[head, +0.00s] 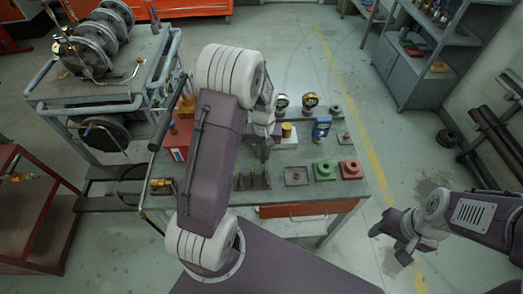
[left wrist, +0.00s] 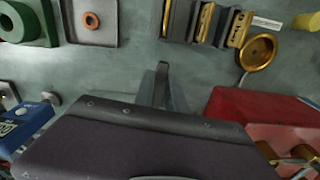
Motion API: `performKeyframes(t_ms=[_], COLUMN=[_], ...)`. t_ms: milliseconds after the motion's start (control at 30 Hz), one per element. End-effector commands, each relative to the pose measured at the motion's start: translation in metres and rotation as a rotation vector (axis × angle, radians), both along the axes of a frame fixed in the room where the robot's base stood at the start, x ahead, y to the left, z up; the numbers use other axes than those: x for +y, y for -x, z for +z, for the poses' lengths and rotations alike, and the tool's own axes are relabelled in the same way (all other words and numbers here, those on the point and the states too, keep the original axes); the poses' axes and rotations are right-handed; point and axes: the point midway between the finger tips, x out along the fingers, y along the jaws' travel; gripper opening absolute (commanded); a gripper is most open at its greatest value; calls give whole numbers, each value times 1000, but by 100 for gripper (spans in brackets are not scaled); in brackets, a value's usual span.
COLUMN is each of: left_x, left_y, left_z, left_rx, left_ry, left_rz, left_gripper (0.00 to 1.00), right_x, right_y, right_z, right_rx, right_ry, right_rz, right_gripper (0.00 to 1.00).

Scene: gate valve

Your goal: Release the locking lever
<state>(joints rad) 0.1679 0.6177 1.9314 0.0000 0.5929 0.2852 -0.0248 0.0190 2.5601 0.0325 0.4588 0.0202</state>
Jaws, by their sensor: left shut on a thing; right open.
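No locking lever can be clearly picked out in either view. My left gripper (head: 262,147) reaches down over the workbench (head: 376,196), and my own arm covers much of that spot in the head view. In the left wrist view, a narrow dark finger-like part (left wrist: 161,84) stands at the middle, above the broad dark gripper body. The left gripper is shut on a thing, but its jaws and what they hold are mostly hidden. My right gripper (head: 392,236) is open and empty, off the bench over the floor at the right.
Around the left gripper are a red box (left wrist: 243,103), a brass cup (left wrist: 258,50), slotted brass-edged blocks (left wrist: 205,22), a tray (left wrist: 105,37), a green block (left wrist: 42,30) and a blue device (left wrist: 22,125). A cart (head: 88,101) with large discs stands left. Floor between bench and shelves is free.

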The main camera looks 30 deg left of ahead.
Motion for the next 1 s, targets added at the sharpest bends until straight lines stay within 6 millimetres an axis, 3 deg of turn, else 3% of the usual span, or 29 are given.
performKeyframes(t_ms=[133,400,433,500,833,1000], left_x=[-4,-4,-4,-4,-4,-4], left_y=[-2,-3,-3,-3,-3,-4], left_z=[2,1,1,1,3,35], left_rx=[0,-2,-2,-2,-2,-8], left_ry=[0,0,0,0,0,0], left_rz=[102,115,115,115,113,113], left_gripper=[0,0,19,38,38,38], right_x=[0,0,0,0,0,0], right_y=[0,0,0,0,0,0], right_z=[8,7,7,7,7,11], right_rx=[0,0,0,0,0,0], right_ry=[0,0,0,0,0,0], right_rz=[0,0,0,0,0,0], right_gripper=[55,55,55,55,55,55])
